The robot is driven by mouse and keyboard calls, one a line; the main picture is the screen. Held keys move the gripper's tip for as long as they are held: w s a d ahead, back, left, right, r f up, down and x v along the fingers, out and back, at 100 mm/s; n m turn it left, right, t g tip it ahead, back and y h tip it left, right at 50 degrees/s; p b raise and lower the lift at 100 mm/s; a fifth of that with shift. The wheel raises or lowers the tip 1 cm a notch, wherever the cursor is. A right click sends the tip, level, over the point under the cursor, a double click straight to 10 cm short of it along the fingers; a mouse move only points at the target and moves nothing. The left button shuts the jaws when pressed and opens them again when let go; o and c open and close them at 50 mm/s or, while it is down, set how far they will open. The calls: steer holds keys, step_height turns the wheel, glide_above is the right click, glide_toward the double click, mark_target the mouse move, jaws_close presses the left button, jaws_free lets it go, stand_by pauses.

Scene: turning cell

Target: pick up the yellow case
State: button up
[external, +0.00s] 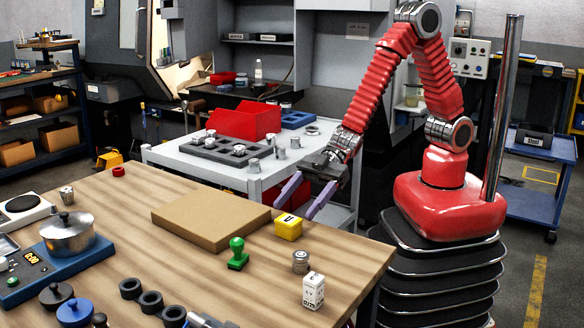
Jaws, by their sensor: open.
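The yellow case (288,229) is a small box with a dark mark on its top. It stands near the right edge of the wooden table (130,235), at the right corner of a flat brown cardboard box. I see no contact, and I cannot tell the exact height or depth of the gap. Nothing is between the fingers.
The cardboard box (212,220) lies left of the case. A green stamp (237,254), a metal pot (301,262) and a white box (313,291) stand in front. A grey cart (250,178) with a red bin (244,122) and metal parts stands behind the table.

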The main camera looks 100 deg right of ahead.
mark_target(288, 220)
steer(key=shift+s+x, duration=0.2)
steer(key=shift+x, duration=2.4)
steer(key=shift+a+f, duration=0.15)
steer(key=shift+c, duration=0.6)
steer(key=c, duration=1.1)
step_height(288, 220, up, 10)
steer(key=shift+r, duration=0.1)
